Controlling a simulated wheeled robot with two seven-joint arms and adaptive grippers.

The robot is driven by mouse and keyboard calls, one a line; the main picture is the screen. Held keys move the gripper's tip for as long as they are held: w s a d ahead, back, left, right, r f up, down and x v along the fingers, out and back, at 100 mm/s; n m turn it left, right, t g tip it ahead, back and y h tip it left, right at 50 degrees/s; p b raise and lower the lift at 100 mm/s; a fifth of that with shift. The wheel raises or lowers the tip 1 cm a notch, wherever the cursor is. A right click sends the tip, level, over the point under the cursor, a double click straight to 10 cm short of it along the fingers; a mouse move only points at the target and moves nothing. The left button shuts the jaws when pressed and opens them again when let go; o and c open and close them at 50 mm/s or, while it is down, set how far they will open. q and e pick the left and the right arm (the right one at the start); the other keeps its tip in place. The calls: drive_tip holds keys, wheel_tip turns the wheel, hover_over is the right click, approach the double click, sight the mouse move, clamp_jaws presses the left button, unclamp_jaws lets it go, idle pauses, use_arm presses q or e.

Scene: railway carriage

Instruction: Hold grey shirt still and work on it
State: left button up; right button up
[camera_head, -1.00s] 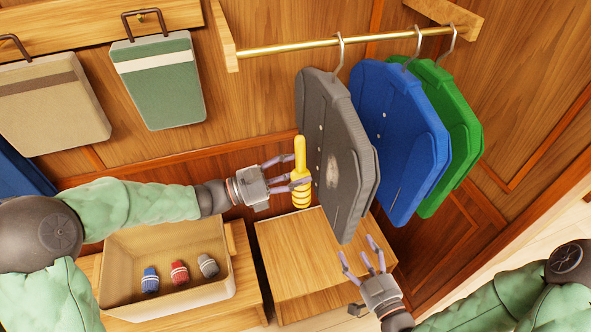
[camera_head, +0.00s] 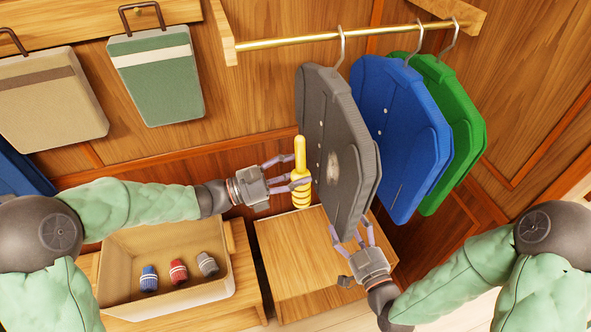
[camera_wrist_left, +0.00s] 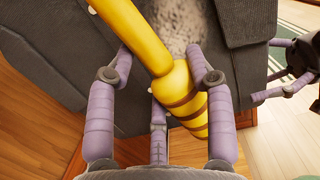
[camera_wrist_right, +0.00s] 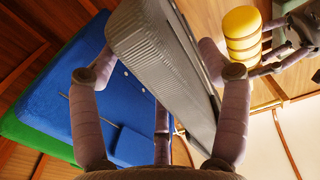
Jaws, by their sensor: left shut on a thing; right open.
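The grey shirt (camera_head: 335,115) hangs on a hanger from the brass rail, with a pale fuzzy patch (camera_head: 333,168) on its face. My left gripper (camera_head: 298,184) is shut on a yellow tool (camera_head: 300,158) with a ringed lower part, just left of the shirt. In the left wrist view the tool (camera_wrist_left: 178,80) lies between the fingers, with the patch behind it. My right gripper (camera_head: 350,235) is open at the shirt's lower edge. In the right wrist view the grey shirt (camera_wrist_right: 165,60) runs between its spread fingers; I cannot tell whether they touch it.
A blue shirt (camera_head: 395,120) and a green shirt (camera_head: 465,130) hang close on the right. A bin (camera_head: 120,275) with several small knobbed items stands lower left, beside a wooden box (camera_head: 290,250). Beige and green bags (camera_head: 155,85) hang on the wall.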

drive_tip(key=shift+p+x, duration=0.55)
drive_tip(key=shift+x, duration=2.05)
clamp_jaws()
